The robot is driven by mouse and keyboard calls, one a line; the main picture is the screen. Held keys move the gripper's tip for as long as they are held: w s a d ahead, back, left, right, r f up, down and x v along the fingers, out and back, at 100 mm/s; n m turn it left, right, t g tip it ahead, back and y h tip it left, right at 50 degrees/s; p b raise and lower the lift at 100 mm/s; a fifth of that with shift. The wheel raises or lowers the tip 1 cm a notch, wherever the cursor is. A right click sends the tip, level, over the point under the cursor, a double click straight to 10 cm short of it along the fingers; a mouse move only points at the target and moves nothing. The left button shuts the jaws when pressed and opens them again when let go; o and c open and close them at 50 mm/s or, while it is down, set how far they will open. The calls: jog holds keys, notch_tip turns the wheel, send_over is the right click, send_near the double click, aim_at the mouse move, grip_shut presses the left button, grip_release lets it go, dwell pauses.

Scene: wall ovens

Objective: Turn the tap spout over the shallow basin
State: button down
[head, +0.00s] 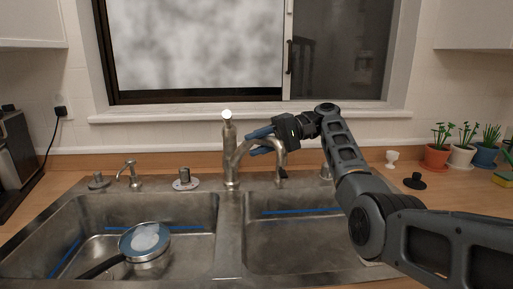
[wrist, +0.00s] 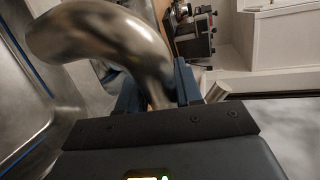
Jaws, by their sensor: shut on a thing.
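The metal tap spout (head: 279,153) rises from the back of the sink between the two basins, and its curved neck arches to the right, its outlet over the back of the right basin (head: 300,240). The left basin (head: 185,215) is on the other side of the divider. I cannot tell for certain which basin is shallower. My gripper (head: 262,141) reaches in from the right and is shut on the spout. In the wrist view, the blue fingers (wrist: 158,88) are on either side of the curved spout (wrist: 100,38). The tips are partly hidden behind the metal.
A pan (head: 146,241) lies in the left basin. A small soap dispenser (head: 131,174) and low fittings stand along the back rim. An upright metal piece (head: 228,133) stands behind the spout. Potted plants (head: 436,155) stand at the right; a window is behind.

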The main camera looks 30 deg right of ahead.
jog(key=shift+d+f, duration=0.1)
jog(key=shift+d, duration=0.25)
jog(key=c, duration=0.8)
grip_release()
jog(key=shift+w, duration=0.1)
jog(key=shift+c, duration=0.2)
jog(key=shift+n, duration=0.3)
